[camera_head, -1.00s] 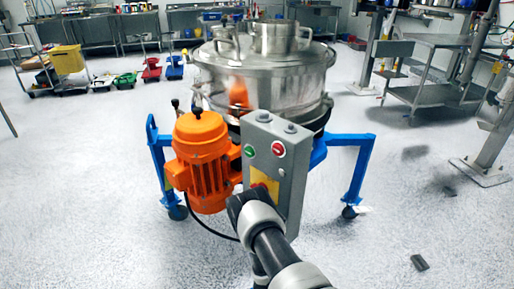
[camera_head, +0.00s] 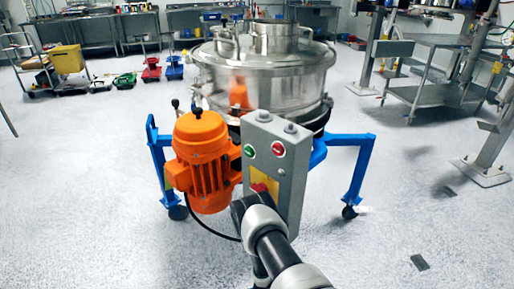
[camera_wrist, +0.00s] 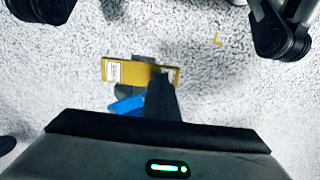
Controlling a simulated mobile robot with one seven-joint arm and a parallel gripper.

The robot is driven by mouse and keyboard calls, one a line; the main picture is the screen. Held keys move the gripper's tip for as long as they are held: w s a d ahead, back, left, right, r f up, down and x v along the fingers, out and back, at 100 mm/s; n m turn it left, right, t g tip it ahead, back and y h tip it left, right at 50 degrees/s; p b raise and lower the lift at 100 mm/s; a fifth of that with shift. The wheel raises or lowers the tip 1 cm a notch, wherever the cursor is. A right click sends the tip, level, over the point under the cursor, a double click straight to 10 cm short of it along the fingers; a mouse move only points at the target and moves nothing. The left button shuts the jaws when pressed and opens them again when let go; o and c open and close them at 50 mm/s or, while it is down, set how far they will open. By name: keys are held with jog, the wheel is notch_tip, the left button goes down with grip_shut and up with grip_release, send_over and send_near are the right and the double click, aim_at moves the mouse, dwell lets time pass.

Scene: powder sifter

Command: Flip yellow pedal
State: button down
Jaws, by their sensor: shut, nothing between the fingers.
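A yellow plate (camera_head: 266,180) with a red part on it sits on the lower front of the grey control box (camera_head: 279,160). My arm hides its lower edge. My gripper is close in front of the plate, its tip hidden behind my wrist in the head view. In the wrist view my gripper (camera_wrist: 161,92) shows as dark, closed fingers with nothing held. They overlap the right part of a yellow bar (camera_wrist: 118,71) with a white label. I cannot tell whether they touch it, or whether this bar is the same yellow plate.
The box carries a green and a red button (camera_head: 278,149). An orange motor (camera_head: 205,165) stands left of it, with the steel sifter (camera_head: 265,75) behind on blue legs (camera_head: 357,170). A black cable (camera_head: 208,227) hangs below. Floor to the right is open.

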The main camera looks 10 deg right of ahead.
jog(key=shift+r, duration=0.1)
notch_tip(320, 180, up, 7)
jog(key=p, duration=0.5)
dwell(0.6)
